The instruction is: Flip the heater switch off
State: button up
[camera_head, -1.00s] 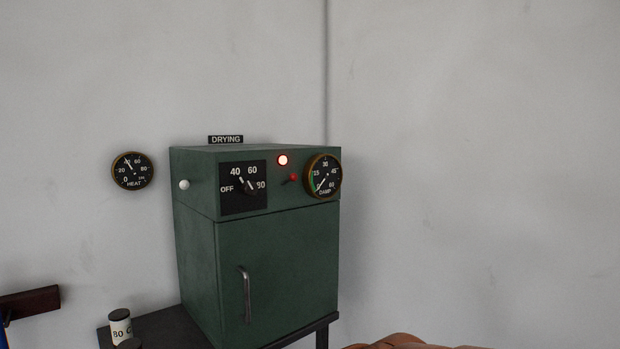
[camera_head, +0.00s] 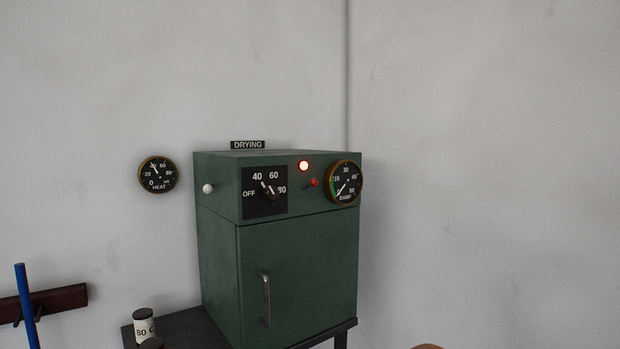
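A green drying cabinet (camera_head: 300,270) stands against the wall, with a closed door and a "DRYING" sign above it. A small red-tipped switch (camera_head: 314,182) sits on its top panel, under a glowing red lamp (camera_head: 304,166). None of these controls is labelled as a heater switch. My gripper is not in view.
A HEAT gauge (camera_head: 158,174) hangs on the wall and a DAMP gauge (camera_head: 344,181) is on the panel. Jars (camera_head: 144,324) stand on the dark stand (camera_head: 190,325). A blue rod (camera_head: 27,305) is by a wall rail (camera_head: 62,299). The wall at right is bare.

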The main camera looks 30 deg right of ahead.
aim_at(314, 182)
jog(key=k, duration=1.2)
jog(key=u, duration=0.9)
jog(key=i, duration=2.1)
jog(key=z, duration=0.7)
